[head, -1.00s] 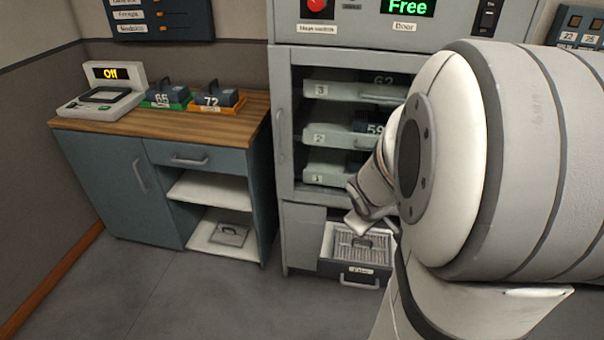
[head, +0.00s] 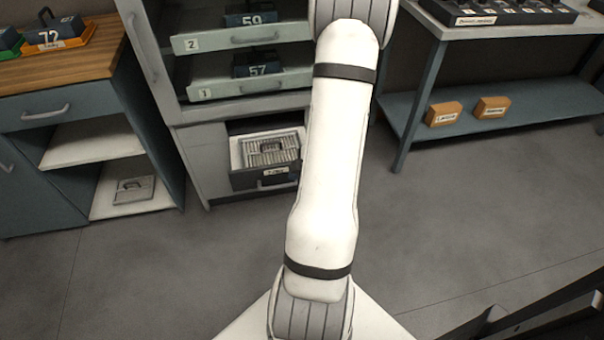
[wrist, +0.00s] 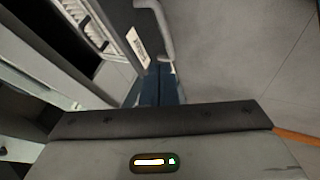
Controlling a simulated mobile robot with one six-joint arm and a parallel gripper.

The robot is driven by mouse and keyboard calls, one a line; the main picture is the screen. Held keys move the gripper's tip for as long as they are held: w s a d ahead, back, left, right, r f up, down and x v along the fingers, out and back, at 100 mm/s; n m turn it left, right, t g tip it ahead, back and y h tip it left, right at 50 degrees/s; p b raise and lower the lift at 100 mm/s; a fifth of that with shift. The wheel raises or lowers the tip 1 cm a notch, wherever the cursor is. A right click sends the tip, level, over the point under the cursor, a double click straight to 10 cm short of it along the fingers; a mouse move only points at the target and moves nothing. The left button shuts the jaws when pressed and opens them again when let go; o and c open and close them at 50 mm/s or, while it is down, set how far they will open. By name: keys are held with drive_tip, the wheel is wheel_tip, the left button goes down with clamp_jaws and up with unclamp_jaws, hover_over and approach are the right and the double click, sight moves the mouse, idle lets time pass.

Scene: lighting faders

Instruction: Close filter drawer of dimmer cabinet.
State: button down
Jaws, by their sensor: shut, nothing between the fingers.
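The filter drawer (head: 262,181) sticks out open at the bottom of the grey dimmer cabinet (head: 203,155). A grey slatted filter (head: 268,152) with a handle lies in it. My arm covers the drawer's right side in the head view, and my gripper does not show there. In the wrist view my gripper (wrist: 158,86) is shut and empty, its dark blue fingertips together. The drawer front with its white label (wrist: 138,46) and bar handle (wrist: 166,35) lies just beyond the fingertips. I cannot tell whether they touch it.
Trays numbered 1 (head: 250,84) and 2 (head: 240,38) sit above the drawer. A wood-topped counter (head: 60,70) stands at the left. A blue shelf table (head: 480,130) with two small boxes stands at the right. The floor (head: 470,225) in front is clear.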

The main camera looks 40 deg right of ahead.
sight(279, 171)
drive_tip(key=w+f, duration=0.1)
drive_tip(key=w, duration=0.1)
drive_tip(key=w+d+f, duration=0.1)
drive_tip(key=w, duration=0.1)
drive_tip(key=w+f+b, duration=0.1)
drive_tip(key=w, duration=0.1)
drive_tip(key=shift+d+f, duration=0.2)
drive_tip(key=shift+d, duration=0.2)
